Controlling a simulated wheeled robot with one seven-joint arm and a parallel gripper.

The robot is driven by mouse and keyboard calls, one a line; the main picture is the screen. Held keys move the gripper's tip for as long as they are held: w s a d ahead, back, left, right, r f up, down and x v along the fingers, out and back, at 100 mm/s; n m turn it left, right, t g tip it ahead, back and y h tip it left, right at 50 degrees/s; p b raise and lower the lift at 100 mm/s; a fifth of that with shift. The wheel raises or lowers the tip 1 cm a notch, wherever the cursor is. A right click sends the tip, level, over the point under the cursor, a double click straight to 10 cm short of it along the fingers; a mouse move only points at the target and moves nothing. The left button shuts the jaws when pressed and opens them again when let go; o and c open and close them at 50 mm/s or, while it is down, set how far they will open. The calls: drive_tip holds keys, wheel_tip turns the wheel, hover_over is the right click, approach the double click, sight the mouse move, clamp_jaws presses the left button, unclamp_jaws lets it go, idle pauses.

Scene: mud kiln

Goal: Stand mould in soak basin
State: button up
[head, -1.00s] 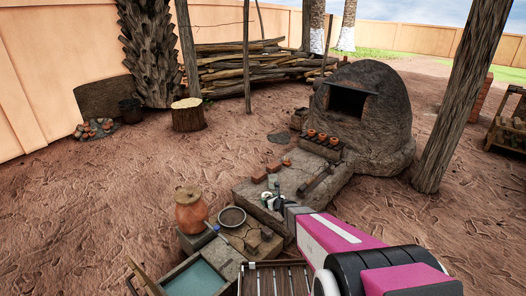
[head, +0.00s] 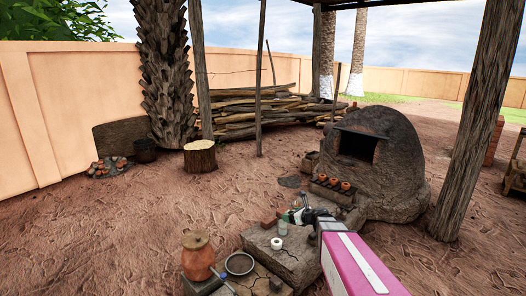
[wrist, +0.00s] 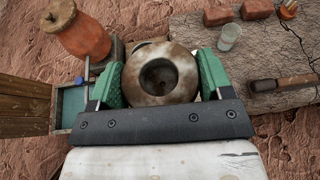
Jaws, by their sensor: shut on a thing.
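My gripper (wrist: 160,82) has green fingers pressed on both sides of the mould (wrist: 183,62), a round, mottled cream-and-brown piece with a dark central hollow. In the head view my gripper (head: 300,214) is over the stone slab, and the mould is hard to make out there. The soak basin (wrist: 73,103) shows in the wrist view as a strip of teal water, left of my gripper. The mould is apart from it. Most of the basin is hidden or cut off, and it is out of the head view.
A lidded clay jar (head: 197,257) and a round dark-rimmed bowl (head: 240,264) stand at the near left. A clear cup (wrist: 229,37), bricks (wrist: 220,15) and a dark-handled tool (wrist: 282,84) lie on the stone slab (wrist: 262,48). The kiln (head: 385,165) stands behind.

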drive_tip(key=s+d+r+n+g+y, duration=0.1)
drive_tip(key=s+d+r, duration=0.1)
drive_tip(key=s+r, duration=0.5)
drive_tip(key=s+d+r+n+g+y, duration=0.1)
drive_tip(key=s+d+r, duration=0.2)
drive_tip(key=s+r, duration=0.4)
wheel_tip(320, 180, up, 4)
drive_tip(key=shift+s+d+f, duration=0.15)
drive_tip(key=shift+s+f, duration=0.1)
drive_tip(key=shift+s, duration=0.05)
drive_tip(key=shift+w, duration=0.1)
